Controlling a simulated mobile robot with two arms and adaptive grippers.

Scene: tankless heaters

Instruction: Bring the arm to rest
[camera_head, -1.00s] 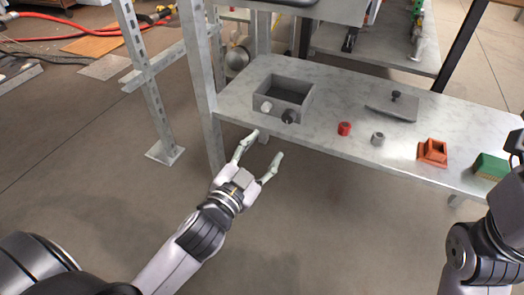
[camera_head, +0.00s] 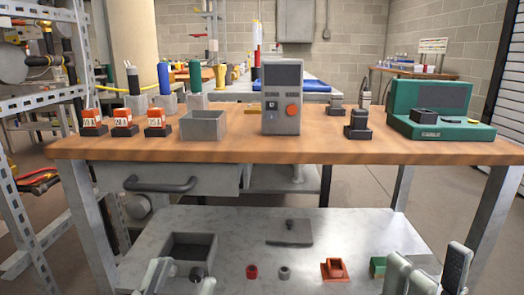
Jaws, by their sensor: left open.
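My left gripper (camera_head: 182,277) is at the bottom left of the head view, its two pale fingers apart with nothing between them. It shows in front of the grey box on the lower shelf. My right gripper (camera_head: 427,268) is at the bottom right, near the shelf's right end. Its two fingers stand well apart and I see nothing between them. Most of both arms is below the picture.
The lower shelf (camera_head: 225,232) holds a grey open box (camera_head: 188,245), red cap (camera_head: 252,271), grey cap (camera_head: 285,272), flat plate (camera_head: 289,233) and orange part (camera_head: 335,270). Above is a wooden bench (camera_head: 330,150) with a drawer (camera_head: 165,178). A metal rack (camera_head: 40,200) stands left.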

